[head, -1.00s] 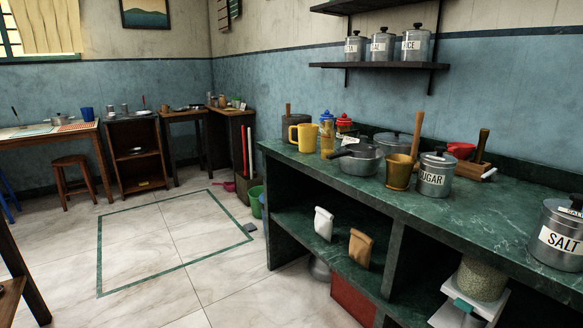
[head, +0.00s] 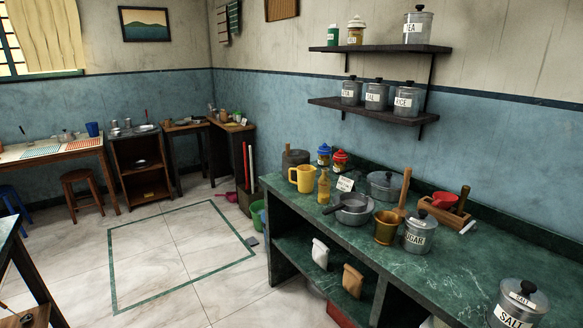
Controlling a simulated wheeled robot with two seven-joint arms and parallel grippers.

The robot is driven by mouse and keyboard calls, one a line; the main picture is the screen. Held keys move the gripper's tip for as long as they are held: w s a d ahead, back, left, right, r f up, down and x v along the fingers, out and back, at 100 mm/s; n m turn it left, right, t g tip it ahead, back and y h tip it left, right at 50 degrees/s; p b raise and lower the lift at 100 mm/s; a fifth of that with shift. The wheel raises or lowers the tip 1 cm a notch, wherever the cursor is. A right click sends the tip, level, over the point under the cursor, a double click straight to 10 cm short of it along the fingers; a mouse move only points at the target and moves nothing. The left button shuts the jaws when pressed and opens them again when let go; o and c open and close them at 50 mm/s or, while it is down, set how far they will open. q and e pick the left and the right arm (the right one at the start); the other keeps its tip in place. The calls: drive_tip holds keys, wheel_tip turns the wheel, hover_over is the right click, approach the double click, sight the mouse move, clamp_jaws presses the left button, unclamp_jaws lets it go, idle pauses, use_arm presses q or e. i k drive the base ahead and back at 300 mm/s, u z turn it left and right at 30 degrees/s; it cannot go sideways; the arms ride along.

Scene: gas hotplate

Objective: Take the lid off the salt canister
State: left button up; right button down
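The salt canister (head: 511,314) stands on the green counter at the lower right of the head view, cut off by the bottom edge. It is a grey metal cylinder with a white SALT label. Its lid (head: 522,294) is on top, with a dark knob and a small white label. Neither of my grippers shows in the view.
The green marble counter (head: 470,262) has a clear stretch left of the salt canister. The sugar canister (head: 419,233), a brass mortar (head: 386,228), a saucepan (head: 352,210) and a yellow mug (head: 302,179) stand farther back. Wall shelves (head: 368,108) hold more canisters.

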sight(523, 294)
drive_tip(key=z, duration=4.6)
drive_tip(key=k, duration=0.7)
drive_tip(key=u, duration=1.55)
